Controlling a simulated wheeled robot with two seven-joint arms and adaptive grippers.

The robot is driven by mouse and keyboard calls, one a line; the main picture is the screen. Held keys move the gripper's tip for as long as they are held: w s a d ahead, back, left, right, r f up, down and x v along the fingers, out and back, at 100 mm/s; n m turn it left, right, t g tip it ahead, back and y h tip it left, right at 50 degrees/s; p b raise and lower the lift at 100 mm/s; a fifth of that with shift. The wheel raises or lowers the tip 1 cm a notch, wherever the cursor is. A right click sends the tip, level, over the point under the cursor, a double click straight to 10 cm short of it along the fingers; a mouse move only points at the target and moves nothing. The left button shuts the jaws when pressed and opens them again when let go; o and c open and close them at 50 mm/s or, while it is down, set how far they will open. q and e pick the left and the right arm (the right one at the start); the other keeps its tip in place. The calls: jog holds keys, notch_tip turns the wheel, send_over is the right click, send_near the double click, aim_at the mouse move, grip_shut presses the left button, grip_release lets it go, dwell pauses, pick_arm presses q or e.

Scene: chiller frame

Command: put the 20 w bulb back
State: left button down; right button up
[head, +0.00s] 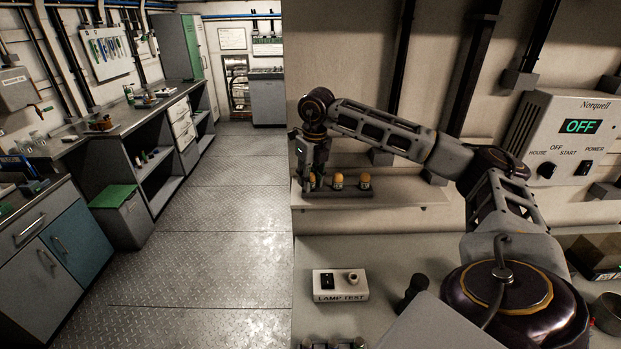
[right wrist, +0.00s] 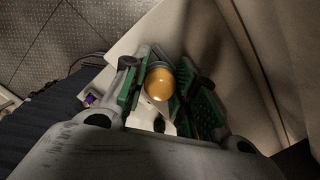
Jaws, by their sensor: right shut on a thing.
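My right gripper (head: 308,184) is at the left end of a small dark rack (head: 352,194) on the wall shelf. It is shut on an orange-topped bulb (head: 313,180), which also shows between the green finger pads in the right wrist view (right wrist: 159,84). The bulb is upright at the rack's left end; I cannot tell whether it is fully seated. Two more orange-topped bulbs, a middle one (head: 337,181) and a right one (head: 364,181), stand in the rack. No wattage marking is readable. My left gripper is not in view.
A white lamp test box (head: 340,285) lies on the counter (head: 390,255) below the shelf (head: 420,190). A wall panel (head: 570,135) at right reads OFF. An open box (head: 597,255) sits at the far right. The floor aisle (head: 215,220) at left is clear.

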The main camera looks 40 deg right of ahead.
aim_at(313, 177)
jog(key=shift+f, duration=0.1)
jog(key=o, duration=0.9)
jog(key=shift+r, duration=0.75)
jog(key=r, duration=0.3)
jog(key=r+b, duration=0.1)
jog(key=r, duration=0.2)
jog(key=s+r, duration=0.1)
jog(key=r, duration=0.2)
jog(key=shift+s+a+r, duration=0.1)
jog(key=shift+s+r, duration=0.1)
jog(key=shift+r, duration=0.65)
jog(key=shift+f, duration=0.1)
